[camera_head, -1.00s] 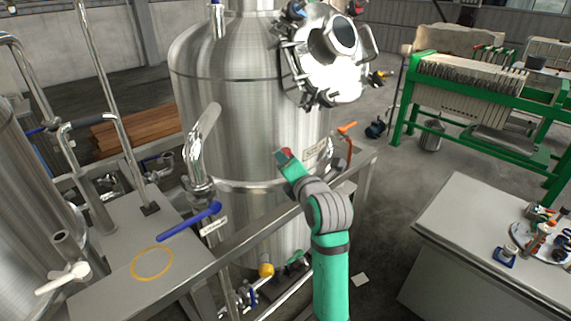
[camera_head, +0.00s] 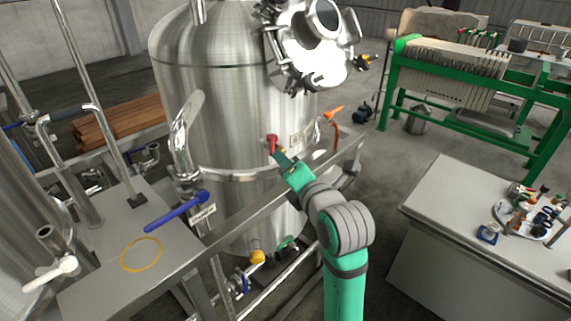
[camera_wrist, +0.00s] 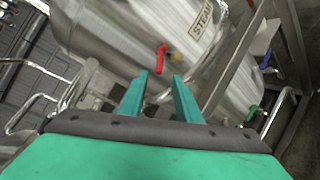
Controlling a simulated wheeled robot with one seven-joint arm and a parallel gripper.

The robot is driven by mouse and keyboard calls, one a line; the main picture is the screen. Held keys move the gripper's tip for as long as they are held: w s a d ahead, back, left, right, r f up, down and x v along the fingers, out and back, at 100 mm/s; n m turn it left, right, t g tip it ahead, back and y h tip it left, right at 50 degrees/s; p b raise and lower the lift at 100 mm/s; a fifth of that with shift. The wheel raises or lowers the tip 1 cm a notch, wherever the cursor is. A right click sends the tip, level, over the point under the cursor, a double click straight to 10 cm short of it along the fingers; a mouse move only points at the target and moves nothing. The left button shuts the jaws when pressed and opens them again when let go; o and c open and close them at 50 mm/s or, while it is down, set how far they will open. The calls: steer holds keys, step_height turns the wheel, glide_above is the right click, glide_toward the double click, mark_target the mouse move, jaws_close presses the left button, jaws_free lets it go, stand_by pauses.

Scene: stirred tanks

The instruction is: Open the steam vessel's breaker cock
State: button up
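The steam vessel (camera_head: 235,105) is a large steel tank in the middle of the head view. Its label, reading "STEAM" in part (camera_wrist: 201,22), shows in the wrist view. A small red-handled cock (camera_head: 272,143) sits on the vessel's front, left of the label; its red lever (camera_wrist: 161,58) stands roughly upright in the wrist view. No tag naming it is legible. My gripper (camera_wrist: 160,76) is open and empty, fingers pointing at the red lever, which appears just beyond and between the fingertips. In the head view my gripper (camera_head: 284,162) is just below the lever; contact cannot be told.
A steel rail (camera_head: 245,212) runs before the vessel. An orange-handled valve (camera_head: 334,112) stands right of the label. A blue lever (camera_head: 177,211) is at left; yellow (camera_head: 257,257) and green (camera_head: 287,242) valves sit low. A bench (camera_head: 450,215) with tools stands at right.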

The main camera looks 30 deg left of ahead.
steer(key=shift+a, duration=0.1)
steer(key=c, duration=0.5)
steer(key=shift+w+a+f+m, duration=0.1)
steer(key=shift+a+f+m, duration=0.1)
steer(key=shift+a+m, duration=0.15)
jaws_close()
steer(key=m+t+h, duration=0.7)
steer(key=m, duration=0.3)
glide_toward(272, 147)
steer(key=s+a+f, duration=0.3)
steer(key=s+a, duration=0.2)
steer(key=w+d+r, duration=0.1)
steer(key=w, duration=1)
steer(key=shift+r, duration=0.35)
